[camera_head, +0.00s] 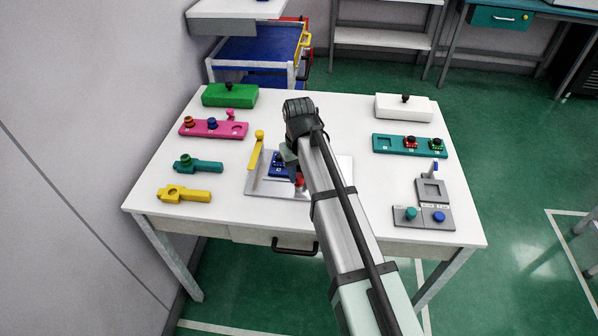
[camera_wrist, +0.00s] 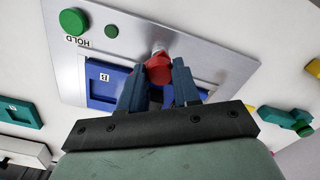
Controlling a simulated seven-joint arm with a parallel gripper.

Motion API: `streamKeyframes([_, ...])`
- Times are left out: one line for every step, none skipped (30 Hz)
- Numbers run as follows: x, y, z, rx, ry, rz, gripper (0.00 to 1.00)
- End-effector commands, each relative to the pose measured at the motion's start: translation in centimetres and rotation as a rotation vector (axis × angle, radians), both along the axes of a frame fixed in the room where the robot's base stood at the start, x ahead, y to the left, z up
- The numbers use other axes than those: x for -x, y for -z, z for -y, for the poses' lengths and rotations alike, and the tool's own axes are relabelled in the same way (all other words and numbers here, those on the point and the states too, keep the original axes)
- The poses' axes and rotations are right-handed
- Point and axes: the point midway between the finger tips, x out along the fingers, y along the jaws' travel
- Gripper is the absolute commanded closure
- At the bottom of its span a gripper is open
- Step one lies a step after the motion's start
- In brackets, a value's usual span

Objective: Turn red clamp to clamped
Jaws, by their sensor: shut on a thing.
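The red clamp (camera_wrist: 157,68) is on a silver plate (camera_wrist: 170,35), and my gripper (camera_wrist: 157,82) has one dark finger on each side of it, shut on its red part. In the head view the red clamp (camera_head: 299,181) shows in part beside my gripper (camera_head: 291,163), which with the arm hides much of the plate's right side. A blue block (camera_wrist: 103,88) marked B lies on the plate near the clamp; the blue block also shows in the head view (camera_head: 279,160). The clamp's exact angle is hard to tell.
A green button (camera_wrist: 74,21) marked HOLD is on the plate. Coloured fixtures line the table's left, such as a pink tray (camera_head: 232,130); a teal tray (camera_head: 385,145) and grey fixtures (camera_head: 430,217) stand right.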

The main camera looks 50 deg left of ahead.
Motion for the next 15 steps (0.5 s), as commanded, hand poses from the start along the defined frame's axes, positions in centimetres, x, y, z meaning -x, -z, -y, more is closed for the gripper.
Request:
streamKeyframes([-0.07, -0.09, -0.09, -0.002, -0.045, 0.001, 0.99])
streamKeyframes([-0.07, -0.10, -0.09, -0.002, -0.074, 0.001, 0.99])
streamKeyframes([-0.06, -0.10, -0.09, -0.002, -0.111, 0.001, 0.99])
streamKeyframes([-0.07, -0.10, -0.09, -0.002, -0.139, 0.001, 0.99])
streamKeyframes([-0.07, -0.10, -0.09, -0.002, -0.167, 0.001, 0.99])
streamKeyframes([-0.07, -0.10, -0.10, -0.002, -0.203, 0.001, 0.99])
streamKeyframes([-0.07, -0.10, -0.10, -0.002, -0.230, 0.001, 0.99])
streamKeyframes([-0.07, -0.11, -0.10, -0.003, -0.256, 0.002, 0.99])
streamKeyframes([-0.07, -0.11, -0.10, -0.003, -0.290, 0.002, 0.99])
streamKeyframes([-0.07, -0.11, -0.10, -0.003, -0.314, 0.002, 0.99])
streamKeyframes([-0.07, -0.11, -0.11, -0.003, -0.337, 0.002, 0.99])
streamKeyframes([-0.07, -0.11, -0.11, -0.003, -0.367, 0.001, 0.99])
streamKeyframes([-0.07, -0.11, -0.11, -0.003, -0.390, 0.001, 0.99])
streamKeyframes([-0.08, -0.11, -0.12, -0.003, -0.410, 0.001, 0.99])
streamKeyframes([-0.08, -0.11, -0.12, -0.003, -0.436, 0.001, 0.99])
